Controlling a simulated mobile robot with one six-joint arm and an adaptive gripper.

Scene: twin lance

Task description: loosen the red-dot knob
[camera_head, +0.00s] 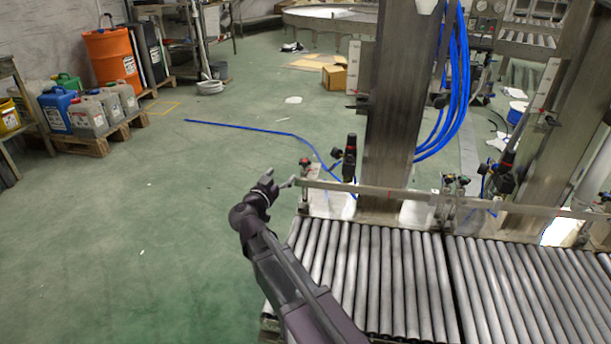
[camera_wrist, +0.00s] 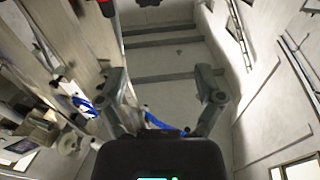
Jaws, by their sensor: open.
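A small dark knob with a red mark (camera_head: 305,162) sits atop a short post near the left end of the long metal rail. My gripper (camera_head: 279,178) is open and empty, beside the rail's left end, a little left of and below the first knob in the picture. In the wrist view my open fingers (camera_wrist: 160,76) hold nothing between them. A red and black part (camera_wrist: 106,6) is cut off at the top edge there.
The metal rail (camera_head: 375,191) runs right past a steel column (camera_head: 398,95) with blue hoses (camera_head: 459,85). A roller conveyor (camera_head: 375,275) lies in front. The green floor (camera_head: 130,230) is mostly clear at left.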

